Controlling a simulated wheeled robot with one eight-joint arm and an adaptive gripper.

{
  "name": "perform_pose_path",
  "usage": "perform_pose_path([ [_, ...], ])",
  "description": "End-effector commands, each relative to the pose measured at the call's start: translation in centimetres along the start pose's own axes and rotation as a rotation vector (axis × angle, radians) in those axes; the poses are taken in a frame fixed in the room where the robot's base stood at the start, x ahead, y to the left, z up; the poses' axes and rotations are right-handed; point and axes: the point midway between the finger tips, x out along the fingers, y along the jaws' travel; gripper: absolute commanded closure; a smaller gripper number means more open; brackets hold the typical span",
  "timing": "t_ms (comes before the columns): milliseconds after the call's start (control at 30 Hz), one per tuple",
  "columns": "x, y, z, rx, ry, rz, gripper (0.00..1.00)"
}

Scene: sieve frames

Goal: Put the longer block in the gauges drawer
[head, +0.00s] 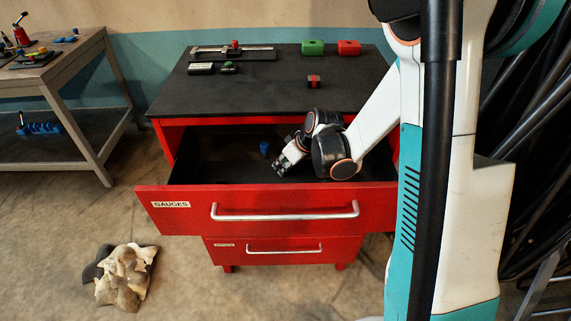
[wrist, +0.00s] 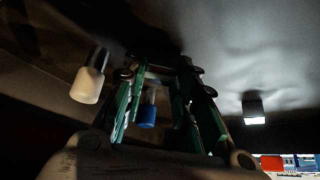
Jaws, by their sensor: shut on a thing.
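The gauges drawer (head: 176,211) is the top drawer of a red cabinet, pulled open and labelled GAUGES. My gripper (head: 279,168) reaches down inside it, right of the middle. In the wrist view, my gripper's (wrist: 158,80) green fingers are shut on a small greyish bar-like piece (wrist: 158,71), mostly hidden by the fingers; I take it for a block but cannot judge its length. A blue piece (head: 264,148) stands in the drawer, left of and behind the gripper. A blue piece also shows between the fingers in the wrist view (wrist: 147,114).
The wrist view shows a cream piece (wrist: 88,84) and a dark, pale-ended piece (wrist: 253,108). On the cabinet top are a green block (head: 313,47), a red block (head: 349,47), a small red-and-black piece (head: 314,81) and a caliper (head: 233,50). The drawer's left floor looks clear.

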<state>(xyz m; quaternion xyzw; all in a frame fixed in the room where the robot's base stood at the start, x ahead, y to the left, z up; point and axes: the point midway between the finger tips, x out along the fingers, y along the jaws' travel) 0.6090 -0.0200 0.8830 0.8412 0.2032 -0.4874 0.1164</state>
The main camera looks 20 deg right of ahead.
Motion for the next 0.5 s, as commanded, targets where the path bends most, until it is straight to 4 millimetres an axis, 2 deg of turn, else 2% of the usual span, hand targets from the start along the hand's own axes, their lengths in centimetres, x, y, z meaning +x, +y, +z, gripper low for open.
perform_pose_path([
  [33, 0.23, 0.00, 0.13, 0.000, 0.000, 0.000, 1.00],
  [67, 0.25, 0.00, 0.15, 0.000, 0.000, 0.000, 0.72],
  [133, 0.16, 0.00, 0.11, 0.000, 0.000, 0.000, 0.56],
  [500, 0.04, 0.00, 0.04, 0.000, 0.000, 0.000, 0.54],
])
